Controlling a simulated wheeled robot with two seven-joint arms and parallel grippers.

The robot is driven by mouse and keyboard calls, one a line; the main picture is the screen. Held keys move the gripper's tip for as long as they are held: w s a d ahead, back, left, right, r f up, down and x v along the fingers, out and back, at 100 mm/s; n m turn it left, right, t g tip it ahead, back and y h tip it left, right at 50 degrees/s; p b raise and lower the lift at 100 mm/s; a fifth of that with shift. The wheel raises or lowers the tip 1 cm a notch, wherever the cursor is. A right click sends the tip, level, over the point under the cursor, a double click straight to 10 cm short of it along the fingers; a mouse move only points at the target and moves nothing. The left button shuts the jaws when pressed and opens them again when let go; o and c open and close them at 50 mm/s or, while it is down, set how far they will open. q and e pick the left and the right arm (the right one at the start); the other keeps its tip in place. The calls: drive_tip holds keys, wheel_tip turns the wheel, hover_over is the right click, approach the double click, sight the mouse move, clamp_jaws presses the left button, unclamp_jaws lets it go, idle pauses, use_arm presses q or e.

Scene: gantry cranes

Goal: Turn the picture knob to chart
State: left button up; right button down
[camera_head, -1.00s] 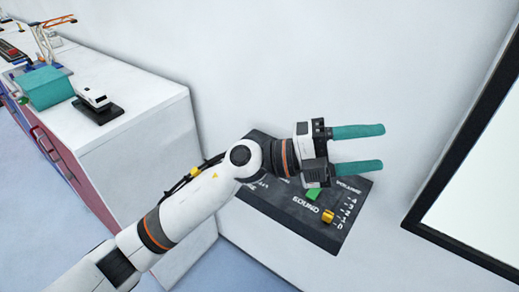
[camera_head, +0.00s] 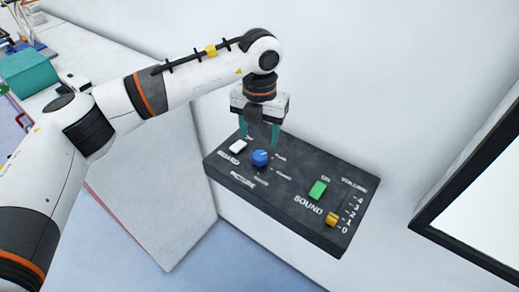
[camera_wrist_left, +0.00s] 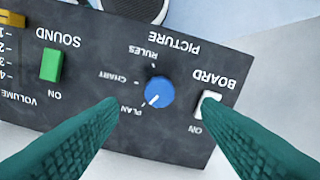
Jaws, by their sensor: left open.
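The blue picture knob (camera_head: 260,158) sits on the dark control panel (camera_head: 285,213) against the wall. It also shows in the left wrist view (camera_wrist_left: 158,92), where its white mark points down-left, toward the PLAN label. The CHART label (camera_wrist_left: 118,77) is beside the knob, with RULES above it. My left gripper (camera_head: 259,137) is open and points down over the panel. Its teal fingers (camera_wrist_left: 160,103) are to either side of the knob in the wrist view, apart from it. My right gripper is not in view.
A white board switch (camera_head: 238,146) is close to the knob, near one fingertip in the wrist view. A green sound switch (camera_head: 318,190) and a yellow volume slider (camera_head: 332,219) are further right. A black-framed screen (camera_head: 480,205) is at the right.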

sight(259, 156)
use_arm(q)
wheel_tip(259, 156, down, 8)
drive_tip(key=shift+r+p, duration=0.15)
drive_tip(key=shift+p, duration=0.7)
drive_tip(key=shift+c, duration=0.6)
drive_tip(key=c, duration=0.9)
